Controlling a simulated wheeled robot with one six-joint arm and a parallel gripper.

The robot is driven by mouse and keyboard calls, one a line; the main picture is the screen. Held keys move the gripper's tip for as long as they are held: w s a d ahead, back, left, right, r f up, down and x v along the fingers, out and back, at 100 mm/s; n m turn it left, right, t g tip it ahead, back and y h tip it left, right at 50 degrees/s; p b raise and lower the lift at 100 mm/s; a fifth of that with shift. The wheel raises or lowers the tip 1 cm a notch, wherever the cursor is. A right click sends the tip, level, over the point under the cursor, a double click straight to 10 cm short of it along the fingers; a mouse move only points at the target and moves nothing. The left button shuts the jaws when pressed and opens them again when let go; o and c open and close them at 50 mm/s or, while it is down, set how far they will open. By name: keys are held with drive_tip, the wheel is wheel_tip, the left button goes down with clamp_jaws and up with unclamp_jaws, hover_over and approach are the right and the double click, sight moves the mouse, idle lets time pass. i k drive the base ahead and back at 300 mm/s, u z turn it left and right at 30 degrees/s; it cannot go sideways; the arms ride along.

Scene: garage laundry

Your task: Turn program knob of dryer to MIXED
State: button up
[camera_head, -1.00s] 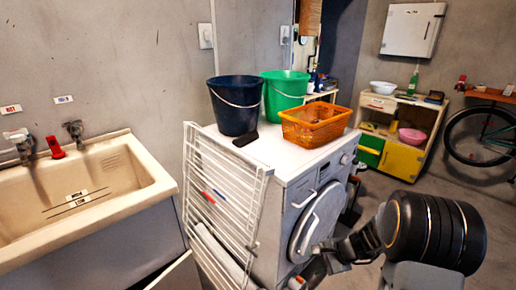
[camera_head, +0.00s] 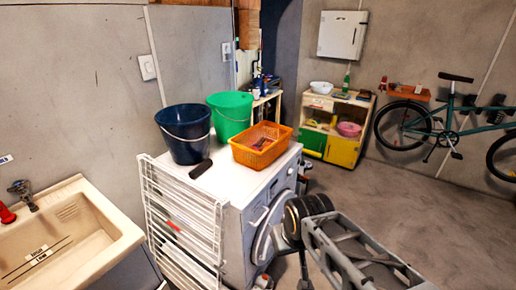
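A white front-loading machine (camera_head: 238,222), which appears to be the dryer, stands mid-picture with its front turned to the right. Its round door (camera_head: 266,240) is partly hidden behind my arm. The control strip (camera_head: 288,178) along the top of its front is seen at a steep slant. The program knob and its markings are too small to make out. My arm reaches in from the lower right, with its dark ringed joint before the machine's front. Only a dark edge of what may be my gripper (camera_head: 291,230) shows beside that joint. Its fingers cannot be made out.
A blue bucket (camera_head: 185,137), a green bucket (camera_head: 230,117), an orange basket (camera_head: 261,148) and a small black object stand on the machine. A white drying rack (camera_head: 183,222) leans at its left, beside a sink (camera_head: 100,232). Open floor (camera_head: 420,195) lies right, before a cabinet and bicycle.

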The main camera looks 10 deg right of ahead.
sight(290, 173)
drive_tip(key=u, duration=0.75)
drive_tip(key=k, duration=0.2)
drive_tip(key=z, duration=1.3)
drive_tip(key=i, duration=1.3)
drive_tip(key=u, duration=0.5)
